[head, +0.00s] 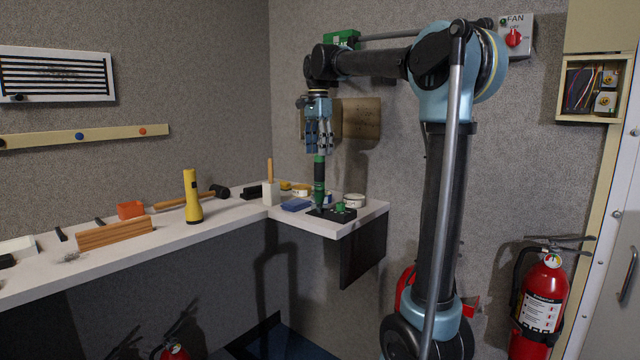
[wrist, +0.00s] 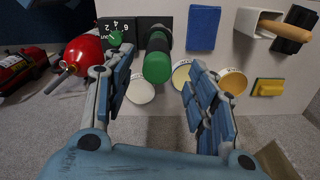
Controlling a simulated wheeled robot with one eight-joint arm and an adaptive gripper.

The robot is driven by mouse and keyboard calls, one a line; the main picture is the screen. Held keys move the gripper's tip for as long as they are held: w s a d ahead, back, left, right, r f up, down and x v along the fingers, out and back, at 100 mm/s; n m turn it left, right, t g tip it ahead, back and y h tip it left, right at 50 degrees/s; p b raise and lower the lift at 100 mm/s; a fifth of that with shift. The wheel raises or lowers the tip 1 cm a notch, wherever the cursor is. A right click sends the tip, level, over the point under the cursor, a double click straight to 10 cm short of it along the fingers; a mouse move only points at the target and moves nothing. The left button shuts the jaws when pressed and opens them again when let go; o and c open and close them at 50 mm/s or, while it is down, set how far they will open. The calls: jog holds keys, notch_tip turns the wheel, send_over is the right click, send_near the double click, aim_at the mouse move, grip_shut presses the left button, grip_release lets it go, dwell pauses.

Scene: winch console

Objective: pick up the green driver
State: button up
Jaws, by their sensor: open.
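The green driver (head: 319,180) stands upright at the corner end of the counter, its lower end at a dark base. In the wrist view its green handle (wrist: 157,62) points up toward the camera, between the fingers in the picture. My gripper (head: 319,150) points straight down over the driver, open, with its fingertips at about the height of the handle's top. I cannot tell whether either finger touches it. The open fingers (wrist: 160,75) also show in the wrist view, with nothing gripped.
A black block with a green knob (head: 341,208) sits close beside the driver. A yellow flashlight (head: 193,198) stands farther left. The wall is close behind.

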aim_at(319, 173)
jog(key=shift+d+f, duration=0.2)
jog(key=shift+f, duration=4.3)
grip_shut()
